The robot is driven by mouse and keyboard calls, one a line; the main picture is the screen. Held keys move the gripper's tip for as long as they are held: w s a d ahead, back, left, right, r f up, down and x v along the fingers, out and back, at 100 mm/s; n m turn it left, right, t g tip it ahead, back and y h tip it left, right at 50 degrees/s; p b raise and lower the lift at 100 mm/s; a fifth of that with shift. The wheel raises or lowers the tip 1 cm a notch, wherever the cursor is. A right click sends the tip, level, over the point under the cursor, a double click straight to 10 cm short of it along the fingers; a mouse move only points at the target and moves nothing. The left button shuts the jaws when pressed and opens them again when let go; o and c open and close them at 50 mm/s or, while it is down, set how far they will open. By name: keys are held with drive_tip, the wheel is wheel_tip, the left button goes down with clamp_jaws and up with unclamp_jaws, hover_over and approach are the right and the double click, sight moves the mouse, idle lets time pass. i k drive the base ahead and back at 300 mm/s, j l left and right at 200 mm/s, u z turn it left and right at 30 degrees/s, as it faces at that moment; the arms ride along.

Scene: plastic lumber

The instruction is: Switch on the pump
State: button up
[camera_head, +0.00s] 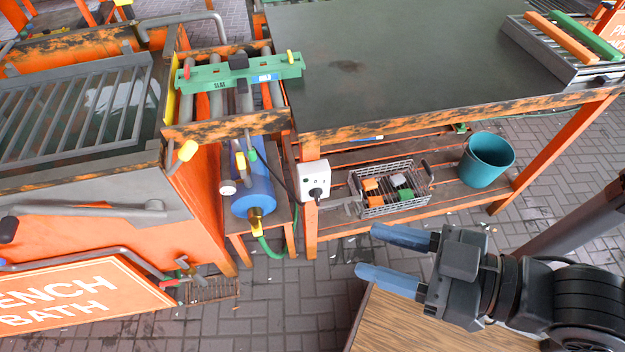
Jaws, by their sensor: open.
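The blue pump (253,190) sits on a low orange stand between the quench bath and the workbench, with a green hose at its lower end. A white socket box (313,182) with a dark plug in it is fixed on the bench's front leg, right of the pump. A dark cable runs from near the pump to it. The switch's position is too small to tell. My gripper (381,256) is open and empty, its two blue fingers pointing left, right of and lower in the picture than the socket box. It touches neither the box nor the pump.
The orange quench bath (95,222) stands at left. A wire basket (392,187) with coloured blocks and a teal bucket (486,160) are on the bench's lower shelf. A wooden surface (420,325) lies below my gripper. Paved floor is open around (285,300) the pump's front.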

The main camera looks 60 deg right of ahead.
sight(315, 193)
drive_tip(key=k+z, duration=0.1)
drive_tip(key=z, duration=0.3)
drive_tip(key=k+z, duration=0.1)
drive_tip(key=z, duration=0.3)
drive_tip(key=k+z, duration=0.1)
drive_tip(key=z, duration=0.3)
drive_tip(key=l+z, duration=0.1)
drive_tip(key=z, duration=0.3)
drive_tip(key=k, duration=0.05)
